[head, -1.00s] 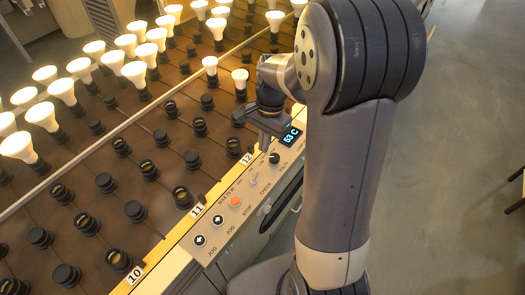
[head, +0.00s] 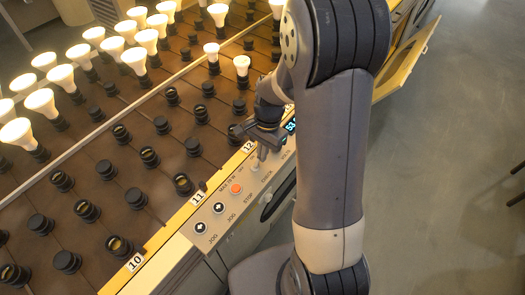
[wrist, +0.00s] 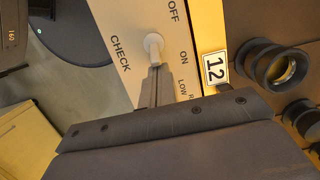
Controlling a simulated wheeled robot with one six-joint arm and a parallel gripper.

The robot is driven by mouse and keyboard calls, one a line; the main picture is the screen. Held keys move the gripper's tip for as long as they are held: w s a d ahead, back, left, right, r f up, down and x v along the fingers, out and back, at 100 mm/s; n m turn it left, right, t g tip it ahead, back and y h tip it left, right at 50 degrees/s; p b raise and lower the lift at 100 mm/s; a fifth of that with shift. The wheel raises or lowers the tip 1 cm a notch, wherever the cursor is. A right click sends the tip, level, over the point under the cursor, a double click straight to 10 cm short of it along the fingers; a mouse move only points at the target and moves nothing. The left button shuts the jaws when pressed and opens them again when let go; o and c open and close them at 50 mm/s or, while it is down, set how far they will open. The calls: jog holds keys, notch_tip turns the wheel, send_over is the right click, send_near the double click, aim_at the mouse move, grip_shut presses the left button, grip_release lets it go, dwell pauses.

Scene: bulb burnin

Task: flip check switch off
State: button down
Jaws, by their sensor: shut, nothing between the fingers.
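The check switch (wrist: 154,44) is a small white lever on the pale control panel, by the words CHECK, OFF and ON in the wrist view. OFF is at the top of that view and ON is lower, nearer my fingers. My gripper (wrist: 155,75) is shut and empty, its fingertips right at the lever's lower side; I cannot tell whether they touch it. In the head view my gripper (head: 262,154) points down at the panel over the switch (head: 256,168). The lever's exact tilt is hard to tell.
The panel also has an orange stop button (head: 236,188), black arrow jog buttons (head: 218,207) and a display (head: 291,125) partly hidden by my arm. Left of it lies a brown rack with dark sockets (head: 150,157) and several lit bulbs (head: 60,77). Open floor lies at the right.

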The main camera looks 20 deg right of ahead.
aim_at(258, 159)
jog(key=shift+s+a+r+t+h, duration=0.25)
jog(key=shift+t+h, duration=0.15)
jog(key=shift+h, duration=0.2)
jog(key=shift+a+b, duration=0.1)
jog(key=shift+b, duration=0.2)
jog(key=shift+s+a+t+h+b, duration=0.2)
jog(key=shift+a+t+h+b, duration=0.15)
jog(key=shift+t+h+b, duration=0.5)
jog(key=t+h+b, duration=0.1)
jog(key=b, duration=0.3)
jog(key=s+a+t+h+b, duration=0.1)
jog(key=h+b, duration=0.1)
jog(key=b, duration=0.2)
jog(key=a+t+h+b, duration=0.1)
jog(key=b, duration=0.3)
jog(key=shift+s+h, duration=0.2)
jog(key=shift+h, duration=0.05)
jog(key=shift+d+r+p, duration=0.1)
jog(key=shift+r+p, duration=0.35)
jog(key=shift+p, duration=0.05)
jog(key=shift+r, duration=0.1)
jog(key=shift+r+p, duration=0.35)
jog(key=shift+r, duration=0.35)
jog(key=shift+r, duration=0.1)
